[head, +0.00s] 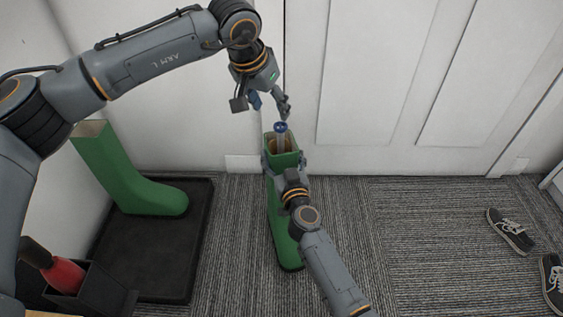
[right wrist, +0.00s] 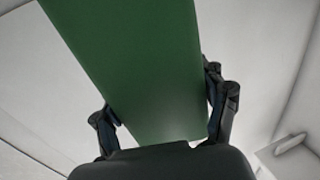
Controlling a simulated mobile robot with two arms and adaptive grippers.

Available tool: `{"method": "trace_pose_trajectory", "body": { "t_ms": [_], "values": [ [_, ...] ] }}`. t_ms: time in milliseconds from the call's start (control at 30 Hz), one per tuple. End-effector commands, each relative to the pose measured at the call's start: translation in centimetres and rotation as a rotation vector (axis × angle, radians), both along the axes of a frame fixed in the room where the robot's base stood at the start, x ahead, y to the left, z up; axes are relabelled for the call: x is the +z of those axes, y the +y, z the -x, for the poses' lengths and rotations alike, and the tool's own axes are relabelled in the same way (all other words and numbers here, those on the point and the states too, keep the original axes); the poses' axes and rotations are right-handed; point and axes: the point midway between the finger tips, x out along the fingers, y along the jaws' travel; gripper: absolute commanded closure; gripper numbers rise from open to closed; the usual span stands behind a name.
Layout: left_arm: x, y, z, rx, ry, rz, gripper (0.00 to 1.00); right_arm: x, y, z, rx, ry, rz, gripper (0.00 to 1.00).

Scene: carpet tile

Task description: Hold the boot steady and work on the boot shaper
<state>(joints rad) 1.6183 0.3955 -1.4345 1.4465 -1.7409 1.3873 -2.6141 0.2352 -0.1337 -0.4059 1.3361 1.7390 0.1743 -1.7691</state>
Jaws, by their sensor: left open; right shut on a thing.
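A green boot (head: 288,250) stands upright on the carpet in the middle of the head view. The boot shaper (head: 281,133), a grey rod with a blue top, sticks up out of the boot's opening; its lower part is hidden inside the shaft. My right gripper (head: 283,162) is shut on the boot's shaft near the top, with a finger on each side. The right wrist view shows the green shaft (right wrist: 140,65) between the fingers (right wrist: 165,115). My left gripper (head: 271,103) is open and empty, just above the shaper's blue top.
A second green boot (head: 130,178) stands on a black tray (head: 152,258) at the left. A dark box (head: 88,290) with a red-and-black item (head: 60,272) is at the lower left. Dark shoes (head: 510,232) lie at the right. A white door (head: 400,80) is behind. Carpet right of the boot is clear.

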Motion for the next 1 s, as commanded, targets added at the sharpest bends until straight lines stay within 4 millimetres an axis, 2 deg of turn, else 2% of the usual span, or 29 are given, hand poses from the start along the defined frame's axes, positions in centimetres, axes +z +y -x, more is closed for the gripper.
{"method": "trace_pose_trajectory", "body": {
  "t_ms": [367,400,500,867,1000],
  "values": [
    [0.01,-0.01,0.00,0.000,0.000,0.000,0.43,0.07,-0.01,-0.03,0.000,-0.001,0.000,0.90],
    [0.00,-0.01,0.01,0.000,0.000,0.000,0.43,0.08,-0.01,-0.03,0.000,-0.001,0.000,0.21],
    [0.01,-0.01,0.00,0.000,0.000,0.000,0.43,0.07,0.00,-0.02,0.000,-0.001,0.000,0.01],
    [0.00,0.00,0.00,0.000,0.000,0.000,0.43,0.01,-0.02,0.04,0.000,0.000,0.000,0.01],
    [0.00,0.00,0.00,0.000,0.000,0.000,0.43,-0.06,-0.34,0.91,-0.001,-0.001,0.001,0.01]
  ]
}}
